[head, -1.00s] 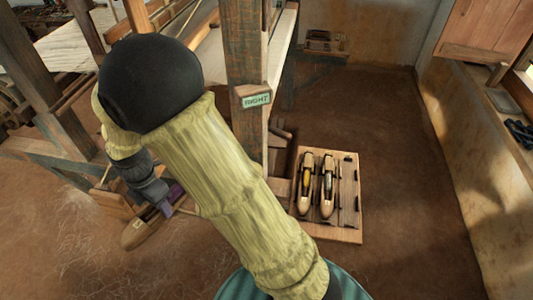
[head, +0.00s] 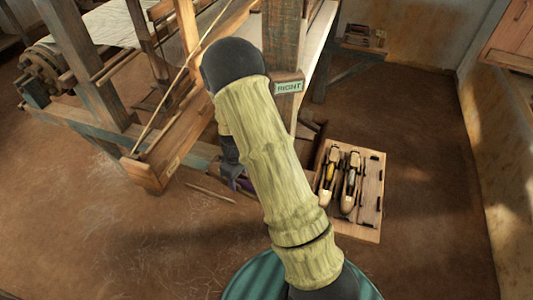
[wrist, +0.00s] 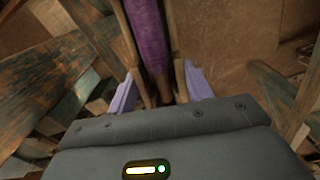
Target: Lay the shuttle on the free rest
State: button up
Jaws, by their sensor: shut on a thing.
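My gripper (wrist: 157,78) is shut on a wooden shuttle (wrist: 147,38) wound with purple yarn, which lies between its two lavender fingers in the wrist view. In the head view my gripper (head: 243,183) is mostly behind my arm, left of the rack, and the held shuttle is largely hidden. A flat wooden rack (head: 366,234) lies on the floor right of my arm. Two shuttles, one with yellow yarn (head: 328,178) and one beside it (head: 350,186), lie in its left and middle rests. The right rest (head: 371,188) is free, with dark holders showing.
The loom frame (head: 95,85) fills the upper left, with a long beam (head: 150,172) reaching toward me. A loom post with a RIGHT sign (head: 289,87) stands behind the rack. The brown floor right of the rack is clear up to the wall.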

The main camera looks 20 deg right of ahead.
jog(key=s+d+f+m, duration=0.1)
jog(key=d+f+m, duration=0.5)
jog(key=d+m, duration=0.1)
jog(key=shift+d+f, duration=0.3)
jog(key=shift+d, duration=0.6)
jog(key=shift+a, duration=0.15)
